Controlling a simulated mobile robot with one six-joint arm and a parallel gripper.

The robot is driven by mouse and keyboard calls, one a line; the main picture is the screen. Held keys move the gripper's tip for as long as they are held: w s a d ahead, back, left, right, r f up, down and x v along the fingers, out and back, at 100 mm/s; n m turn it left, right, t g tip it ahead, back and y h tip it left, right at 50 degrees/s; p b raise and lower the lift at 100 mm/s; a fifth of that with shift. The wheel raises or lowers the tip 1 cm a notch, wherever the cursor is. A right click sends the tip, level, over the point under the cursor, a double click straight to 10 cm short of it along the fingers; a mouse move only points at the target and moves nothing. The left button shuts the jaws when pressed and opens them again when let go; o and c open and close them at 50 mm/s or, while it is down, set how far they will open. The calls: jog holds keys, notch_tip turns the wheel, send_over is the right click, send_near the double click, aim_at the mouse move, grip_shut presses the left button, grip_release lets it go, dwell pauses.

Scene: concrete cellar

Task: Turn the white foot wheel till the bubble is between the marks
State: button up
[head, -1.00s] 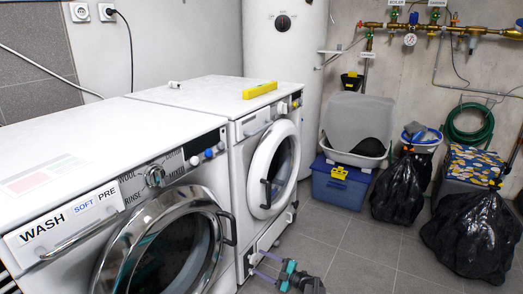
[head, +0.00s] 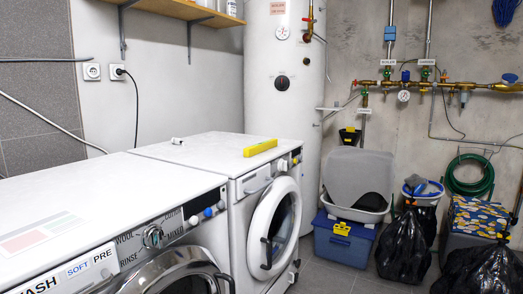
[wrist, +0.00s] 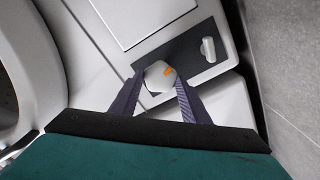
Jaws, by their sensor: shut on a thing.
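The white foot wheel (wrist: 156,82), a rounded white knob with an orange mark, sits against a dark panel low on a white machine in the wrist view. My gripper (wrist: 160,76) has one dark finger on each side of it and is shut on it. My gripper is not in the head view now. A yellow spirit level (head: 260,148) lies on top of the far white washing machine (head: 200,148). Its bubble and marks are too small to make out.
A near washing machine (head: 120,200) stands beside the far one. A blue crate (head: 343,240) and black bags (head: 404,247) stand right of the boiler (head: 284,100).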

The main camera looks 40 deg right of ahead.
jog(key=shift+s+m+p, duration=0.1)
jog(key=shift+m+p, duration=2.8)
jog(key=shift+p, duration=1.7)
jog(key=shift+m+p, duration=1.6)
jog(key=shift+p, duration=0.7)
jog(key=shift+m+p, duration=1.5)
jog(key=shift+p, duration=0.6)
jog(key=o, duration=1.1)
jog(key=shift+v, duration=2.95)
